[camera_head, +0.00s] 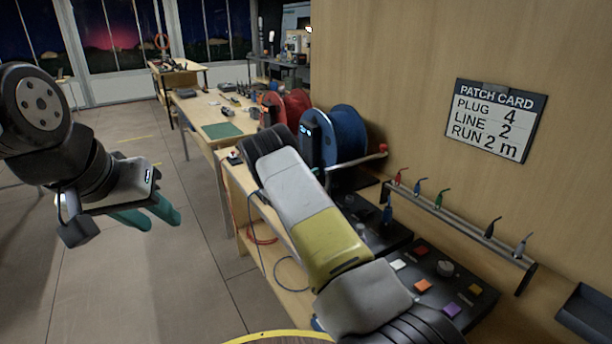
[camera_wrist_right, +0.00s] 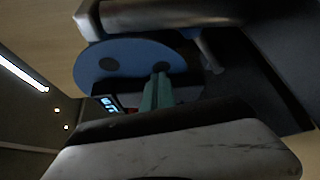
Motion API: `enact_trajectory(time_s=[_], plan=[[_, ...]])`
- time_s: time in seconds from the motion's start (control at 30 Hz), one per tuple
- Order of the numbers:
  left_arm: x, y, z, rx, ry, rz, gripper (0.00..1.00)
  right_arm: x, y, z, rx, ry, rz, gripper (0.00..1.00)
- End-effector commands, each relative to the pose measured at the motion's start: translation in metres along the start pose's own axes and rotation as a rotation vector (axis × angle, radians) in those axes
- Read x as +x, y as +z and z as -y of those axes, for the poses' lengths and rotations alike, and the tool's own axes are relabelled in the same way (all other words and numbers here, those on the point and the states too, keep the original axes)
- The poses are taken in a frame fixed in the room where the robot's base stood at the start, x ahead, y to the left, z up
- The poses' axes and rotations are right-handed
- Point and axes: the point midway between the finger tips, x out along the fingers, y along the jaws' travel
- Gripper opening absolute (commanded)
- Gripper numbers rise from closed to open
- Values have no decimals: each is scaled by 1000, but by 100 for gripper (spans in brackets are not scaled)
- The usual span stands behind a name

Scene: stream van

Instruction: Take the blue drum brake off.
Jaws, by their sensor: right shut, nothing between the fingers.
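The blue drum (camera_head: 350,137) stands on the bench against the wood wall, behind my right forearm. A dark unit with a lit display (camera_head: 311,135) stands at its left, and a metal crank with a red knob (camera_head: 383,148) reaches out to its right. I cannot tell which part is the brake. In the right wrist view, the drum's blue disc (camera_wrist_right: 125,62) is just beyond my right gripper (camera_wrist_right: 160,80), whose teal fingers are together and empty. The head view hides those fingers. My left gripper (camera_head: 150,217) hangs over the floor at left, its teal fingers apart and empty.
Red drums (camera_head: 293,105) stand behind the blue one. A rack of coloured plugs (camera_head: 455,218) and a patch card (camera_head: 497,120) are on the wall. A panel with coloured buttons (camera_head: 440,290) lies at front right. The floor at left is clear.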

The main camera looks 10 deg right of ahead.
Motion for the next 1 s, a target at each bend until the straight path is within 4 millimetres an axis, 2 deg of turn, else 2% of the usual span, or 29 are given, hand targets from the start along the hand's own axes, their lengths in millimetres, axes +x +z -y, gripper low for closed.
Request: enact_trajectory(time_s=[0.03, 0.07, 0.1, 0.3, 0.5, 0.7, 1.0], plan=[[0, 0, 0, 0, 0, 0, 36, -3, -6, -10, 5, 2, 0, 0], [0, 0, 0, 0, 0, 0, 36, -7, -9, -10, 3, -1, 0, 0], [0, 0, 0, 0, 0, 0, 36, -18, -10, -2, -3, -3, -1, 0], [0, 0, 0, 0, 0, 0, 36, -60, -16, 16, -2, -2, 0, 0], [0, 0, 0, 0, 0, 0, 36, -86, -20, 26, -1, -1, 1, 0], [0, 0, 0, 0, 0, 0, 36, -94, -21, 30, 1, 0, 3, 0], [0, 0, 0, 0, 0, 0, 36, -94, -21, 30, 1, 0, 2, 0]])
